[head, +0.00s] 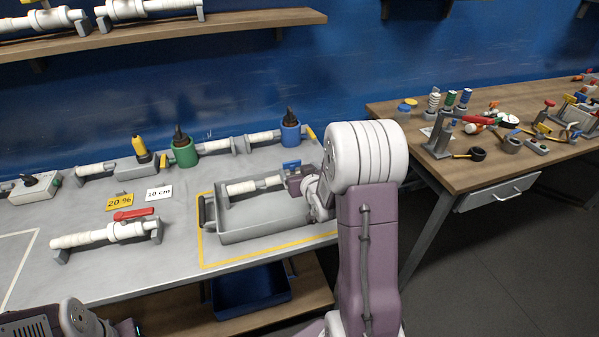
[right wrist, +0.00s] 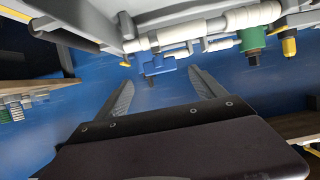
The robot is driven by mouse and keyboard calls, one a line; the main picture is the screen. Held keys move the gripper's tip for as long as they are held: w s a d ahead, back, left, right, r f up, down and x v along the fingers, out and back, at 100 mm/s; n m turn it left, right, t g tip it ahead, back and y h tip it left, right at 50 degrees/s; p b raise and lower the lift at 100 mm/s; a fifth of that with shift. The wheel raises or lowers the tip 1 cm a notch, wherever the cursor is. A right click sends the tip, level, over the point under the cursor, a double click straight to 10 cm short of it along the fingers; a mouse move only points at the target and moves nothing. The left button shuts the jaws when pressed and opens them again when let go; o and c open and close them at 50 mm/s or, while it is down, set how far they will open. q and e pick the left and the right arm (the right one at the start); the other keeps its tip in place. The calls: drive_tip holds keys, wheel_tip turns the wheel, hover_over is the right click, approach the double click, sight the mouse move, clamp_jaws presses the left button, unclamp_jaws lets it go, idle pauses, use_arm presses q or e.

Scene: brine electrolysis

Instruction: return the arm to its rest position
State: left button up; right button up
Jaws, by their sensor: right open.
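My right arm comes up from the bottom of the head view and bends over the right end of the grey tray (head: 262,229). My right gripper (head: 293,183) is partly hidden by its own wrist, near a small blue-topped part (head: 291,164). In the right wrist view, the fingers of my right gripper (right wrist: 160,78) are spread with nothing held between them. The blue part (right wrist: 158,65) shows just past the fingertips; whether they touch it I cannot tell. My left arm shows only at the lower left corner of the head view; its fingertips are not clear.
Another white pipe with a red handle (head: 133,214) stands left. Green (head: 183,152) and blue (head: 290,131) containers stand behind. A wooden bench (head: 470,172) with tools is at right; floor between is clear.

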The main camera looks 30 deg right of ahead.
drive_tip(key=shift+s+a+r, duration=0.1)
drive_tip(key=shift+s+r, duration=0.1)
drive_tip(key=shift+s, duration=0.3)
drive_tip(key=a+r+n+g+y+p, duration=0.1)
drive_tip(key=a+r+y+p, duration=0.2)
drive_tip(key=a, duration=0.4)
drive_tip(key=a+r+n+p, duration=0.2)
drive_tip(key=a+r+p, duration=0.1)
drive_tip(key=a+r, duration=0.3)
drive_tip(key=s+a+f+g, duration=0.2)
drive_tip(key=s+f+g, duration=0.3)
drive_tip(key=s, duration=0.6)
drive_tip(key=s+a+f+g, duration=0.2)
drive_tip(key=s+f+g, duration=0.4)
drive_tip(key=s, duration=0.5)
drive_tip(key=shift+p, duration=0.4)
